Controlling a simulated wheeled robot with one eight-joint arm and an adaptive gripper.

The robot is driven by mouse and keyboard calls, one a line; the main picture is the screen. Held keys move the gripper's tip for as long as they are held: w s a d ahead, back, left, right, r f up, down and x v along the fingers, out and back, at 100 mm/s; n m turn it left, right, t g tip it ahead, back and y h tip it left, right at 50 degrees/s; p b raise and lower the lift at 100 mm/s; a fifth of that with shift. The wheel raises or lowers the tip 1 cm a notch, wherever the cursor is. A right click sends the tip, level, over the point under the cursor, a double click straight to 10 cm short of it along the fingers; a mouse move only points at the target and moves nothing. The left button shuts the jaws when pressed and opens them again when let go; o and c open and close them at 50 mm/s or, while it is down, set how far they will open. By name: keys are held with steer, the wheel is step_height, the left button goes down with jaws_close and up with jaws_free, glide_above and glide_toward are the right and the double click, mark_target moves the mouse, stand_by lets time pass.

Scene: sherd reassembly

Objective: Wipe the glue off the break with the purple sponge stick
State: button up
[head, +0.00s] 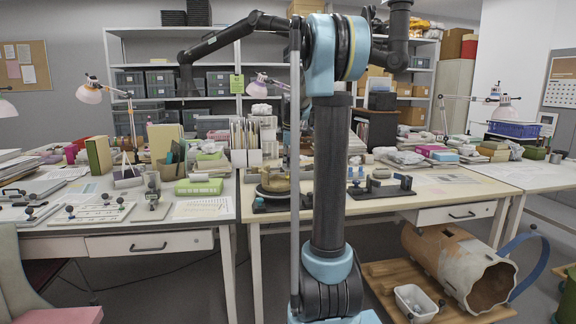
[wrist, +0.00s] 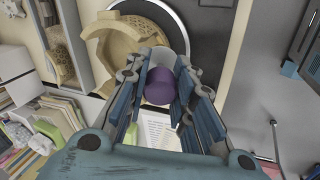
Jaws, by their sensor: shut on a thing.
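My gripper (wrist: 168,66) is shut on the purple sponge stick (wrist: 160,88); its purple part shows between the fingers in the wrist view. A tan, broken pottery vessel (wrist: 117,47) lies beyond the fingertips, on a dark round turntable (wrist: 181,35). The vessel also shows in the head view (head: 277,181), on the table behind my column. The stick's far end overlaps the vessel's edge in the wrist view; I cannot tell whether they touch. Glue on the break cannot be made out. My gripper is not clearly visible in the head view.
A small black stand (head: 400,184) stands on the table (head: 440,196) to the right of my column. A white rack of upright papers (head: 246,150) stands behind the vessel. Loose sherds fill a tray (wrist: 60,57) at the left in the wrist view. A large pottery cylinder (head: 440,262) lies low at right.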

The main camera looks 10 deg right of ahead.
steer(key=shift+v, duration=2.7)
steer(key=shift+w+r, duration=0.2)
steer(key=shift+r, duration=0.05)
steer(key=shift+a, duration=0.1)
steer(key=a, duration=0.6)
steer(key=shift+s+x, duration=0.4)
steer(key=shift+x, duration=4.15)
steer(key=shift+d+r, duration=0.1)
steer(key=shift+d, duration=3.05)
steer(key=shift+w+v, duration=0.15)
steer(key=shift+v, duration=2)
steer(key=shift+w+v, duration=0.15)
steer(key=shift+v, duration=1.95)
